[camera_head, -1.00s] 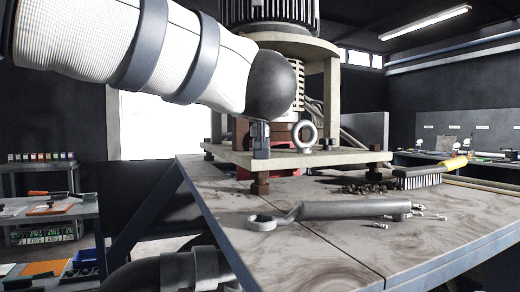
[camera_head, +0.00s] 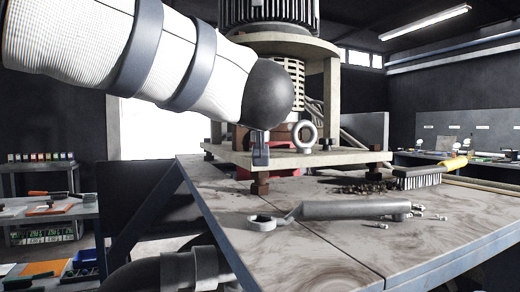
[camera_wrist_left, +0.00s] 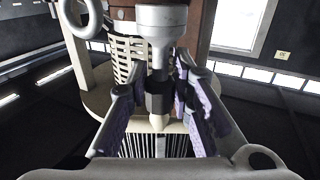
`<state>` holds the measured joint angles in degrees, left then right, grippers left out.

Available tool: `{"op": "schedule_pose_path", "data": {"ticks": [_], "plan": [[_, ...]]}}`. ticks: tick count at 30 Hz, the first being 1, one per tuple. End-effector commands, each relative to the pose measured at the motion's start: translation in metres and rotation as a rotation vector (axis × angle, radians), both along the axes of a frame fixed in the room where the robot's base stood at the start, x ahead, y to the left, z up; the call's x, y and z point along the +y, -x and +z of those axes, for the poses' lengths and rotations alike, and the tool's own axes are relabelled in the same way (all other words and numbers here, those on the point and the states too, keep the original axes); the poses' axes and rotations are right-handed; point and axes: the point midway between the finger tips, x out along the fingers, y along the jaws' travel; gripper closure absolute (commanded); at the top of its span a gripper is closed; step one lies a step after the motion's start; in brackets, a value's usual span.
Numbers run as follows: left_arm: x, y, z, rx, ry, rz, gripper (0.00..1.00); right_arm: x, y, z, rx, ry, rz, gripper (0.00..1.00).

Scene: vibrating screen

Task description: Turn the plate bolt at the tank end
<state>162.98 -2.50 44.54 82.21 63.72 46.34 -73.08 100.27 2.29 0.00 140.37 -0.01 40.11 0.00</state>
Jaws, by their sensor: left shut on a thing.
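The vibrating machine's pale plate (camera_head: 315,157) stands on brown bolts above the table. My left gripper (camera_head: 260,158) hangs at the plate's near left corner, and my arm covers part of the machine. In the left wrist view the purple-padded fingers (camera_wrist_left: 160,108) are closed around a dark hexagonal bolt part (camera_wrist_left: 158,88) with a pale pointed tip. A light grey cylinder (camera_wrist_left: 162,18) stands in line with it. In the head view the fingers hide the bolt's top; a brown bolt foot (camera_head: 260,185) shows below the plate. My right gripper is not in view.
A metal eye ring (camera_head: 304,135) rises from the plate close to my gripper. A yellow-handled brush (camera_head: 418,178) lies to the right. The near tabletop is mostly clear.

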Motion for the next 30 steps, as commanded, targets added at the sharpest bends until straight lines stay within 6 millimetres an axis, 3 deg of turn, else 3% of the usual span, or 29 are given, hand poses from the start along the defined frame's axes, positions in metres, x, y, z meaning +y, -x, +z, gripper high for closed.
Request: {"op": "schedule_pose_path", "data": {"ticks": [30], "plan": [[0.000, 0.000, -0.021, -0.002, -0.001, 0.001, 1.00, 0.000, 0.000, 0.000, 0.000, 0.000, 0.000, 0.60]]}}
